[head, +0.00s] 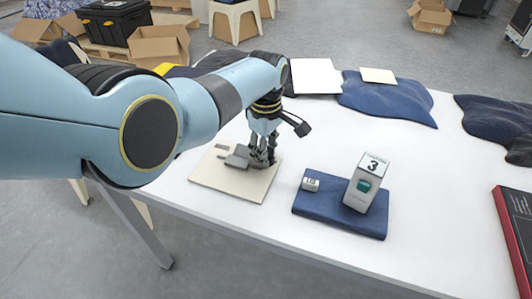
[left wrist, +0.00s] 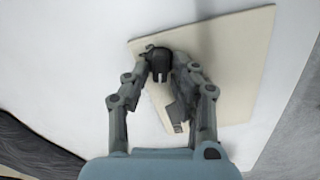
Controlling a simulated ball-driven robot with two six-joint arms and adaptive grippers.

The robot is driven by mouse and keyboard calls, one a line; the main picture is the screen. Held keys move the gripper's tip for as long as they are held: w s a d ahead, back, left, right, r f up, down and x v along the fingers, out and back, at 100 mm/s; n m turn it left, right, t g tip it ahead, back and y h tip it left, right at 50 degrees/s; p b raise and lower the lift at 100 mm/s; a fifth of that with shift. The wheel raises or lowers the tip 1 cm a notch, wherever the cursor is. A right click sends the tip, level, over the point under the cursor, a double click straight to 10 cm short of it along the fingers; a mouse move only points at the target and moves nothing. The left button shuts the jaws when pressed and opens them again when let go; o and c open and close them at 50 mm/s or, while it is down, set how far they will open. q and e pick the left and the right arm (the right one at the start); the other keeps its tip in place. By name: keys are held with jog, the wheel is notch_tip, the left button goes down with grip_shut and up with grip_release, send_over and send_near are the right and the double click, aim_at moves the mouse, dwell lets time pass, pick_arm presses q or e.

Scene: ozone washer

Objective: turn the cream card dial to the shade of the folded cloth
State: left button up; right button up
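The cream card (head: 225,183) lies flat on the white table, with a grey block (head: 236,160) on it. My left gripper (head: 262,160) points down over the card's right part. In the left wrist view the card (left wrist: 235,60) lies under my left gripper (left wrist: 165,68), whose two fingers close in on both sides of a dark dial (left wrist: 160,62) with a pale mark. The fingers seem to touch the dial; they hide much of it, and its setting is not readable. A blue cloth (head: 385,97) lies at the back; which folded cloth is meant is unclear.
A navy base (head: 325,208) carries a pale device (head: 366,183) marked 3 and a small numbered block (head: 310,184). A dark cloth (head: 495,117) and a red-edged box (head: 516,225) are at right. A white sheet (head: 316,76) lies at the back. The table's middle is clear.

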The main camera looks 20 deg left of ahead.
pick_arm(q)
jog(key=shift+c, duration=0.4)
grip_shut()
jog(key=shift+m, duration=0.4)
jog(key=shift+r+m+p, duration=0.1)
jog(key=shift+m+p, duration=0.3)
jog(key=shift+m, duration=0.6)
jog(key=m, duration=0.3)
jog(key=shift+w+d+m, duration=0.15)
jog(key=shift+m, duration=0.15)
jog(key=m, duration=0.4)
jog(key=shift+d+p, duration=0.1)
jog(key=shift+p, duration=0.3)
jog(key=shift+d+m, duration=0.1)
jog(key=shift+m, duration=1.7)
